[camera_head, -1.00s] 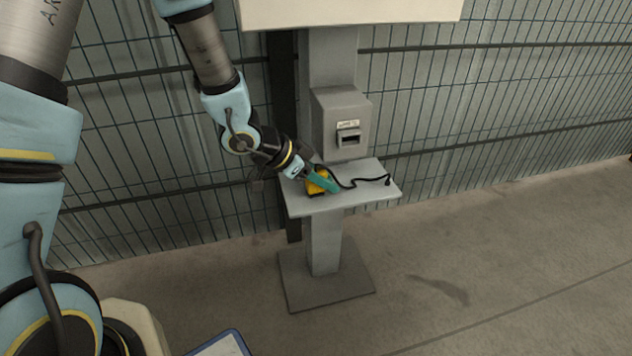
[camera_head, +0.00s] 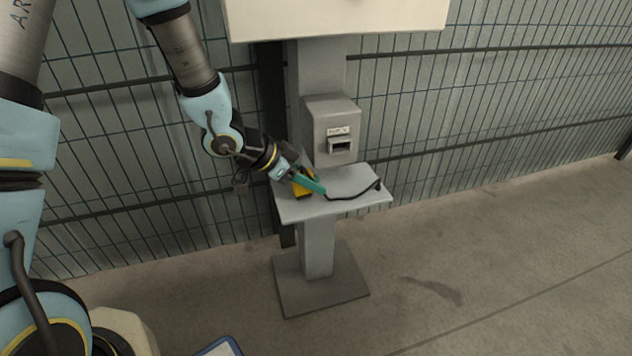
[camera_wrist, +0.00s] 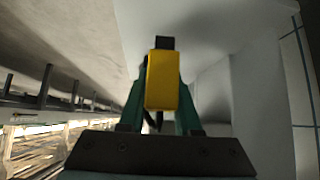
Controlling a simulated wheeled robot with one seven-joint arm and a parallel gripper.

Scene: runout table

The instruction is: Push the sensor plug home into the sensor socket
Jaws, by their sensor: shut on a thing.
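The yellow sensor plug (camera_head: 303,187) is held between the teal fingers of my gripper (camera_head: 312,184), at the left part of the grey shelf. In the wrist view the plug (camera_wrist: 161,82) fills the space between the two fingers, with a black end at its top. I cannot tell whether it touches the shelf. A black cable (camera_head: 352,194) shows to the right of the fingers; its join to the plug is hidden. The sensor socket (camera_head: 341,145) is a dark slot in the grey box on the post, under a small label, above and to the right of my gripper. It looks empty.
The grey shelf (camera_head: 350,179) juts from the post below the socket box (camera_head: 331,112). A pale panel (camera_head: 335,18) is above. A wire mesh fence (camera_head: 480,100) stands behind. The floor (camera_head: 430,250) to the right of the post is clear.

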